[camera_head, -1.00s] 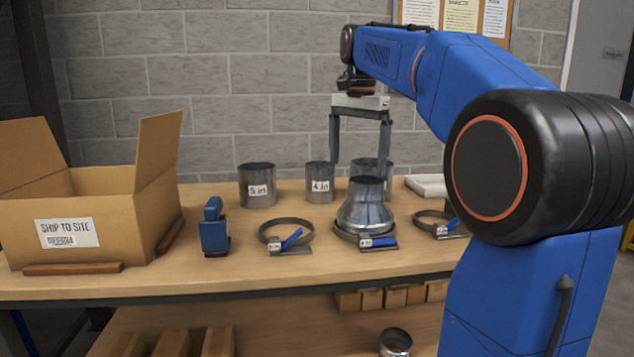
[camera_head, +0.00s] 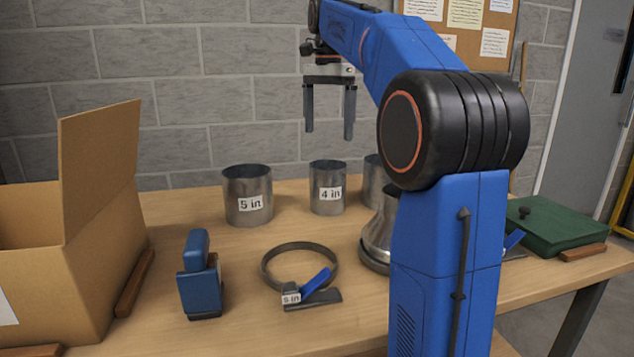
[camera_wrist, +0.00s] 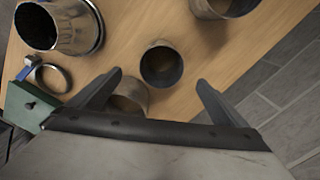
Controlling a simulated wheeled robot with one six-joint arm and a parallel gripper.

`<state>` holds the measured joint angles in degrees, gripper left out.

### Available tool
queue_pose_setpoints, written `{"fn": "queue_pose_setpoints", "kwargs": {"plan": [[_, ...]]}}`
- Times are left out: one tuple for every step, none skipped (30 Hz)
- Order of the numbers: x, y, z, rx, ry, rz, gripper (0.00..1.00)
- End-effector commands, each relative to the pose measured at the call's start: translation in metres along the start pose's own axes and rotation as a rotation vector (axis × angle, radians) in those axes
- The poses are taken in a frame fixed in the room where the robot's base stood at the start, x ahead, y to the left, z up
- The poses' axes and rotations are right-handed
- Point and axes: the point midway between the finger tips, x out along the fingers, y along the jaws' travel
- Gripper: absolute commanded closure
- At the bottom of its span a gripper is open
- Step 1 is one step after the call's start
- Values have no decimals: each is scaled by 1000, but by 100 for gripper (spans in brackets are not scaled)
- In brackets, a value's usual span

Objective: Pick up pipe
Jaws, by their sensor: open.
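My gripper (camera_head: 329,132) is open and empty, fingers down, above the bench. In the head view it hangs above a short metal pipe labelled "4 in" (camera_head: 328,194). A wider pipe labelled "5 in" (camera_head: 247,203) stands to its left. A third pipe (camera_head: 373,182) is mostly hidden behind my arm. In the wrist view one upright pipe (camera_wrist: 161,66) shows between and beyond my fingertips (camera_wrist: 158,78). Another pipe (camera_wrist: 128,93) is partly hidden by my left finger and the gripper body. No pipe is touched.
A cone-shaped metal reducer (camera_head: 377,243) stands partly behind my arm; a ring clamp (camera_head: 300,268) lies left of it. A blue tool (camera_head: 200,280) and a cardboard box (camera_head: 105,235) are at left. A green case (camera_head: 552,228) is at right. A wall stands behind.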

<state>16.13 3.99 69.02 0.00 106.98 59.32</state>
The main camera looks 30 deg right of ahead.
Motion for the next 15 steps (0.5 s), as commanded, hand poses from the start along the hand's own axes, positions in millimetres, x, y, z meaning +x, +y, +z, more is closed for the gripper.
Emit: {"fn": "queue_pose_setpoints", "kwargs": {"plan": [[1, 0, 0, 1, 0, 0, 3], [2, 0, 0, 1, 0, 0, 3], [5, 0, 0, 1, -1, 1, 3], [8, 0, 0, 1, 0, 1, 3], [12, 0, 0, 1, -1, 1, 3], [19, 1, 0, 1, -1, 2, 3], [24, 1, 0, 0, -1, 1, 3], [29, 1, 0, 0, -1, 2, 3], [36, 1, 0, 0, -1, 2, 3], [42, 1, 0, 0, -1, 2, 3], [47, 1, 0, 0, -1, 2, 3], [54, 1, 0, 0, -1, 2, 3], [60, 0, 0, 0, -2, 3, 3], [65, 0, 0, 0, -2, 3, 3], [72, 0, 0, 0, -1, 2, 3]]}}
